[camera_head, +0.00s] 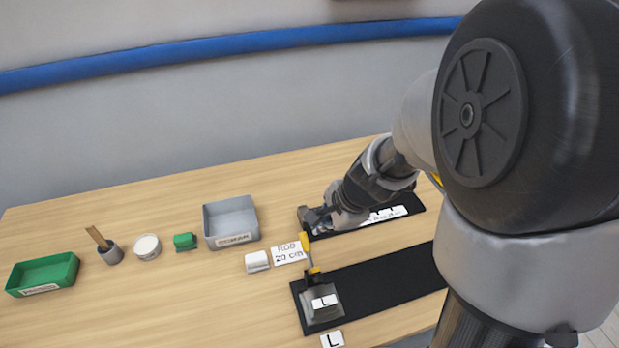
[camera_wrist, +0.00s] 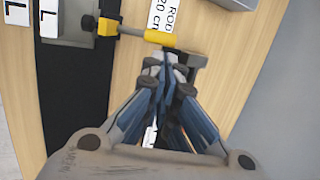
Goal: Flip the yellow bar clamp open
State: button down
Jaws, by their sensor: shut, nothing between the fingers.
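The yellow bar clamp (camera_head: 305,243) sits at the left end of the front black strip, on a grey block (camera_head: 334,312) labelled L. Its thin bar reaches toward the back strip and ends in a yellow grip. In the wrist view, the yellow grip (camera_wrist: 158,39) lies crosswise just beyond my fingertips, and the clamp's yellow base piece (camera_wrist: 107,27) is at the upper left beside the grey block. My gripper (camera_wrist: 168,58) is shut and empty, close to the grip end; I cannot tell whether it touches. In the head view my gripper (camera_head: 308,222) is over the back strip's left end.
Two black strips (camera_head: 385,283) lie parallel. A ROD 20 cm card (camera_head: 289,253) and a white block (camera_head: 257,262) lie left of the clamp. Further left are a grey bin (camera_head: 230,238), green block (camera_head: 185,242), white round container (camera_head: 147,250), cup with stick (camera_head: 111,254) and green tray (camera_head: 62,274).

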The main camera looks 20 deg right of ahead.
jog(key=b+x, duration=0.3)
jog(key=x, duration=0.5)
jog(key=shift+w, duration=0.1)
jog(key=shift+w+f+b, duration=0.2)
jog(key=shift+f+b, duration=0.5)
jog(key=shift+b, duration=0.05)
jog(key=w+p+v, duration=0.1)
jog(key=p+v, duration=0.7)
jog(key=v, duration=0.6)
jog(key=shift+r, duration=0.35)
